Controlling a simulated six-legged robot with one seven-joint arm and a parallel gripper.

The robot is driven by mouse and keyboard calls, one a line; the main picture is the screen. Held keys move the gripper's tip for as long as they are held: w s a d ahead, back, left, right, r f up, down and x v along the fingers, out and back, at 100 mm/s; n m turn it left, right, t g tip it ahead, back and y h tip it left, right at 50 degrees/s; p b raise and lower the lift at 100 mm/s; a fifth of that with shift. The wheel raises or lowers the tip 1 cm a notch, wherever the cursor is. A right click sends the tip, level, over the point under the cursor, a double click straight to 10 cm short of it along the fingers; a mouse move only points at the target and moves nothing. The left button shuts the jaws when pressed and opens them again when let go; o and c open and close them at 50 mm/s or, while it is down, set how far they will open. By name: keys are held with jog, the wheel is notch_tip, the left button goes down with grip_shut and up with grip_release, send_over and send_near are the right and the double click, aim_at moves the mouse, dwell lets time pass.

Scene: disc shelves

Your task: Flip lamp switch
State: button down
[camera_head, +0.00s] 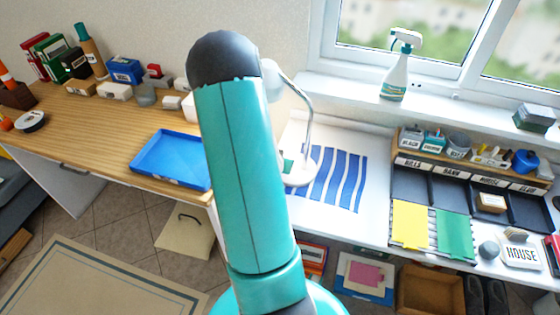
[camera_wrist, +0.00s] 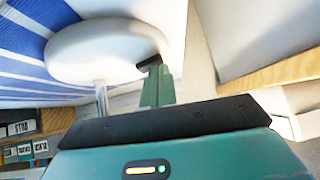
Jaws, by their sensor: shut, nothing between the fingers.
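The white desk lamp (camera_head: 307,115) stands on the white desk, with its round base beside the blue-striped sheet. My arm hides part of its head and base in the head view. In the wrist view the lamp's round white base (camera_wrist: 95,52) fills the upper left, and its thin stem (camera_wrist: 101,97) shows below it. My gripper (camera_wrist: 154,72) is shut and empty, its green fingers at the right edge of the base. A small dark piece lies at the fingertips; I cannot tell whether it is the switch or a finger pad, nor whether they touch the base.
A blue tray (camera_head: 170,160) lies on the wooden desk to the left. A spray bottle (camera_head: 396,72) stands on the windowsill. A desk organiser (camera_head: 470,170) with labelled compartments is at the right. Blue-striped paper (camera_head: 340,178) lies right of the lamp base.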

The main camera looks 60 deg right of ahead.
jog(key=shift+s, duration=0.2)
jog(key=shift+s+d, duration=0.15)
jog(key=shift+s, duration=0.6)
jog(key=shift+w+r, duration=0.1)
jog(key=shift+r, duration=0.05)
